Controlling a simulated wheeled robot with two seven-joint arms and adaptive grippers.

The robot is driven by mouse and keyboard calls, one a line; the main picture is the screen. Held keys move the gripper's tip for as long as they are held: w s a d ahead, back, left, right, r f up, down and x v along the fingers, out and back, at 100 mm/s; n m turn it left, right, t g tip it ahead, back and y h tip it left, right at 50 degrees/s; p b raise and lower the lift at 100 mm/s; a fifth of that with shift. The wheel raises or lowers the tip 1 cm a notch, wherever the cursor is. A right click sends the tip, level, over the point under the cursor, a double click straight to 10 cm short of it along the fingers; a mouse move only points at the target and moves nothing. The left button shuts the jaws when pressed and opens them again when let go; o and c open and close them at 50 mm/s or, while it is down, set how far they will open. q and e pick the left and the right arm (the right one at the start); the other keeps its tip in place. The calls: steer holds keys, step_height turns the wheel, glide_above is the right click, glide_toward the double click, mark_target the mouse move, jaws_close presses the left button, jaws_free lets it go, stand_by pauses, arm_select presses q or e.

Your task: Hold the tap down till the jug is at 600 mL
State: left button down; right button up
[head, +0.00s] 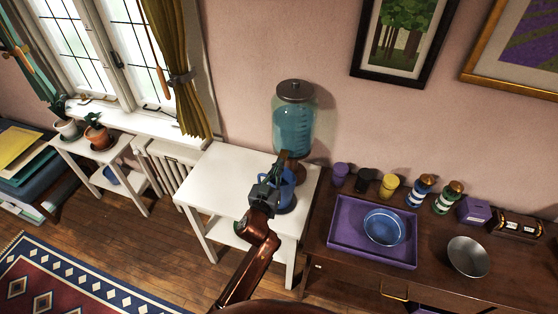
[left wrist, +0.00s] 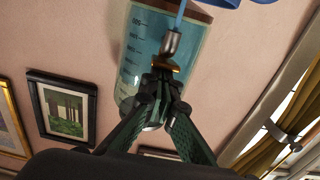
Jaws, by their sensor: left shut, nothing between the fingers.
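The glass dispenser (head: 293,128), with blue liquid and a dark lid, stands at the back of the white table. Its markings show upside down in the left wrist view (left wrist: 145,45). My left gripper (head: 281,162) is shut and empty at the tap. In the left wrist view its closed fingertips (left wrist: 163,78) meet the tap's brass-coloured lever (left wrist: 166,66), seemingly touching it. From the grey spout (left wrist: 171,43) a thin blue stream (left wrist: 180,15) runs toward the blue jug (left wrist: 225,2). The jug (head: 288,192) stands below the tap, partly hidden by my gripper; its level cannot be read.
The white table (head: 215,180) is clear on its left. A brown sideboard (head: 330,268) at right holds a purple tray (head: 345,240) with a blue bowl (head: 384,227), a metal bowl (head: 468,256) and several jars. A radiator (head: 163,165) stands under the window.

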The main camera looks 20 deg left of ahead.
stand_by(0.3)
arm_select(q)
step_height(320, 180, up, 5)
steer(key=p, duration=0.5)
steer(key=s+b, duration=0.1)
steer(key=s, duration=1)
steer(key=shift+a+f+b, duration=0.15)
steer(key=shift+f+b, duration=0.2)
steer(key=shift+f, duration=0.05)
steer(key=shift+w, duration=0.1)
